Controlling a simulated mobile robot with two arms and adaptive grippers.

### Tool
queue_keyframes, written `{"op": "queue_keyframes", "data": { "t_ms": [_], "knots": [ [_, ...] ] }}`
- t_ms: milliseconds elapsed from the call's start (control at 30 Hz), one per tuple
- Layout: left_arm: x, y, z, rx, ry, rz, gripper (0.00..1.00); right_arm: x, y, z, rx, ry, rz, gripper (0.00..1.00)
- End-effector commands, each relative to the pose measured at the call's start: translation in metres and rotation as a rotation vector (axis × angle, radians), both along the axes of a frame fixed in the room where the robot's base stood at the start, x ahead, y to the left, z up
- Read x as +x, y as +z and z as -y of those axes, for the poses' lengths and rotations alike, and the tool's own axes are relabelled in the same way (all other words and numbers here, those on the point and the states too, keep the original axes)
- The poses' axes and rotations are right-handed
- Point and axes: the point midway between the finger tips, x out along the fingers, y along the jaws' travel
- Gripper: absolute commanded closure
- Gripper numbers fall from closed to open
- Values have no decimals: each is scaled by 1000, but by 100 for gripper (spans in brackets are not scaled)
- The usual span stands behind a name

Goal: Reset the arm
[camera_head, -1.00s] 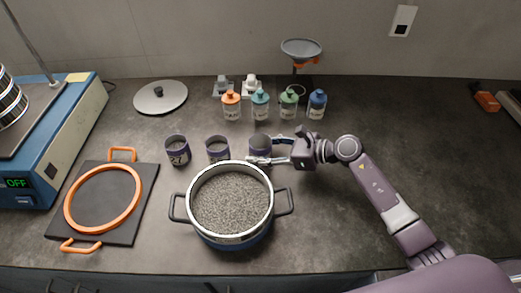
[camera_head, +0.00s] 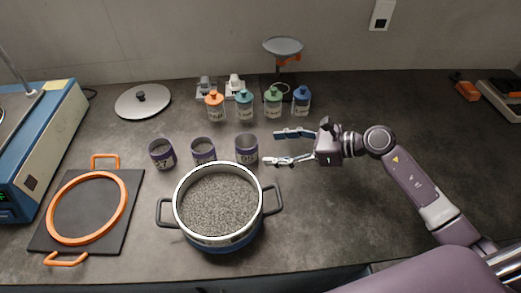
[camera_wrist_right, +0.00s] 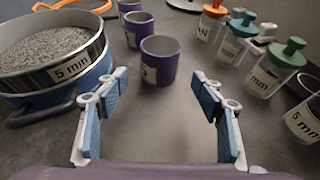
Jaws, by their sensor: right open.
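My right gripper (camera_head: 284,147) is open and empty, just right of the rightmost purple cup (camera_head: 246,150) in the head view. Its blue-padded fingers also show in the right wrist view (camera_wrist_right: 160,122), with that purple cup (camera_wrist_right: 162,62) ahead of them, apart from both fingers. The arm reaches in from the lower right, low over the counter. My left gripper is not in view.
A pot-like sieve (camera_head: 218,205) full of grey grains stands in front of the purple cups. Capped bottles (camera_head: 245,106) and a funnel stand (camera_head: 283,48) are behind. An orange-handled tray (camera_head: 75,240) lies left. The counter right of my arm is mostly clear.

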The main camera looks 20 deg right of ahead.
Motion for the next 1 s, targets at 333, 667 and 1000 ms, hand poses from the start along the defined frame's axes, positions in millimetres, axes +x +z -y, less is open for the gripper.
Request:
{"op": "queue_keyframes", "data": {
  "t_ms": [333, 667, 1000],
  "knots": [
    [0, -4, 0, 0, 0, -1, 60, -12, 9, 17, 0, 2, -1, 38],
    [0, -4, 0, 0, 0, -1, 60, -12, 9, 17, 0, 1, 0, 38],
    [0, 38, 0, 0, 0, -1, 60, -11, 52, 17, 0, 0, 0, 38]
  ]
}}
